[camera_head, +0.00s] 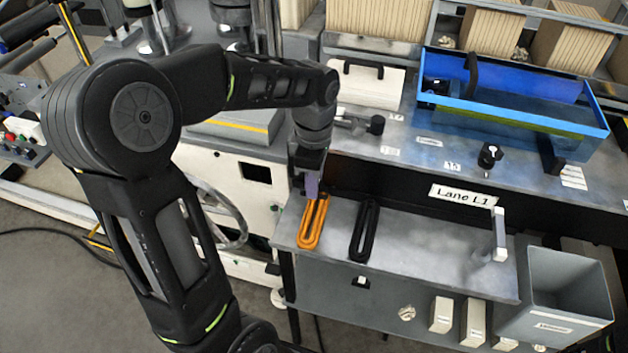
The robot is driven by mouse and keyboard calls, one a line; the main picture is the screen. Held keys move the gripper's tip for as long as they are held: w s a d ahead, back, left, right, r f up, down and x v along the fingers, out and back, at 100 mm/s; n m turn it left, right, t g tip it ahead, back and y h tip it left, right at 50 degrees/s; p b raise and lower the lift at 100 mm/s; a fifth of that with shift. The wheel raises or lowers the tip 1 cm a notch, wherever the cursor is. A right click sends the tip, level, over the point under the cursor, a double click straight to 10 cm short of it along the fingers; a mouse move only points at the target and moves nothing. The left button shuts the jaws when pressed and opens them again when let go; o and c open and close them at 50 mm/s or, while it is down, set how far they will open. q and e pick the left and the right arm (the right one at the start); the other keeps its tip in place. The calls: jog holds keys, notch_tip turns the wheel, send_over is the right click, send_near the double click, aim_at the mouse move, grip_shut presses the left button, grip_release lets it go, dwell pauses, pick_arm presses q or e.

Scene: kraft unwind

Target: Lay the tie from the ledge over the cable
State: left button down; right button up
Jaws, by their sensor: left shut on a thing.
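My left gripper (305,183) reaches down over the left end of the metal ledge (425,250). The fingertips are partly hidden. My right gripper is not in view.
A white upright post (499,235) stands on the ledge's right part, near a grey bin (567,285). A "Lane L1" label (463,195) is on the dark wall behind. A blue tray (600,118) sits on the upper bench. The ledge's middle is clear.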

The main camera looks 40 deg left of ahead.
aim_at(314, 214)
pick_arm(q)
jog(key=shift+f+b, duration=2.95)
jog(key=shift+f, duration=1.25)
jog(key=shift+s+f, duration=0.15)
jog(key=shift+s+d+f, duration=0.1)
jog(key=shift+s+f, duration=0.05)
jog(key=shift+f, duration=0.1)
jog(key=c, duration=1.2)
grip_release()
jog(key=shift+w+r+b, duration=0.2)
jog(key=shift+r+b, duration=0.1)
jog(key=shift+r, duration=0.1)
jog(key=r, duration=0.8)
jog(key=shift+w+a+r, duration=0.1)
jog(key=shift+w+a, duration=0.1)
